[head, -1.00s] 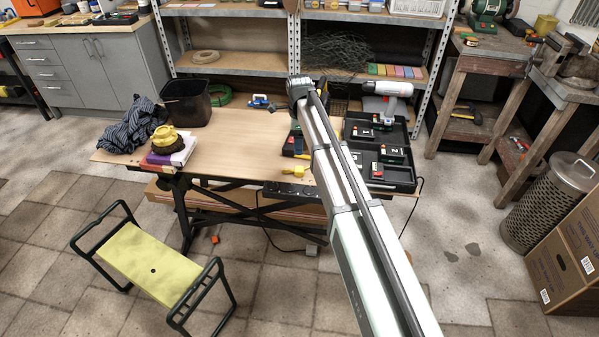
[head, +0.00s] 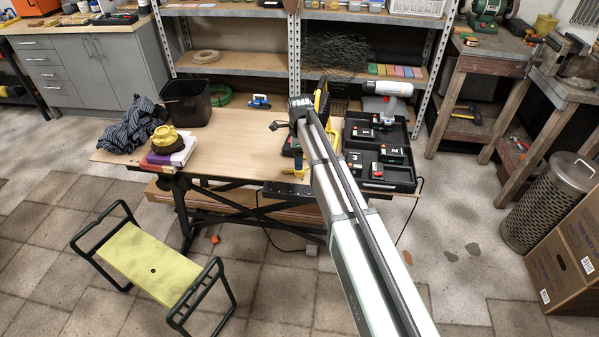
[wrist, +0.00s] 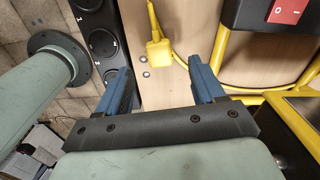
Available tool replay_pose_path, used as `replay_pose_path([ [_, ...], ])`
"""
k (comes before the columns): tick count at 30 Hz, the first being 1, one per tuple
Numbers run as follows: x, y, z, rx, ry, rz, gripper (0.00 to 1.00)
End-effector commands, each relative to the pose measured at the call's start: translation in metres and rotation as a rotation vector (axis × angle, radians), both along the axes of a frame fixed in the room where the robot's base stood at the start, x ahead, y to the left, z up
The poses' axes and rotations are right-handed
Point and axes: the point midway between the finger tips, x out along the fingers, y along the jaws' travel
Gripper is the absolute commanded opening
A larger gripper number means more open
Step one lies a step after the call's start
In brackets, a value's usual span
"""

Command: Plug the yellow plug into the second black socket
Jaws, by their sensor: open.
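The yellow plug (wrist: 158,52) lies on the wooden tabletop in the wrist view, its yellow cable running up from it. My gripper (wrist: 160,82) is open, its two blue fingers apart and empty. The plug lies just beyond the fingertips, roughly in line with the gap between them. A black power strip (head: 290,188) runs along the table's front edge. Its round black sockets (wrist: 103,43) show at upper left in the wrist view, left of the plug. In the head view my arm partly covers the area around the plug.
A yellow-framed machine with a red switch (wrist: 288,10) stands right of the plug. In the head view, a black tray (head: 388,181) with numbered compartments sits right of my arm. Books (head: 170,150), a cloth and a black bin are at left. The tabletop's middle is clear.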

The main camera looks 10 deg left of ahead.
Motion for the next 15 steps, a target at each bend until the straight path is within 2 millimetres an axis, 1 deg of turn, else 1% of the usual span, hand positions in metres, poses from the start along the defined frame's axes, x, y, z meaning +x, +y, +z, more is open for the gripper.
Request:
replay_pose_path([
  [5,-0.001,-0.001,-0.019,0.000,0.002,0.000,0.68],
  [9,-0.001,-0.001,-0.038,-0.001,0.002,0.000,0.68],
  [12,-0.001,-0.001,-0.046,0.000,0.000,0.000,0.68],
  [15,0.000,-0.001,-0.048,0.000,0.000,0.000,0.68],
])
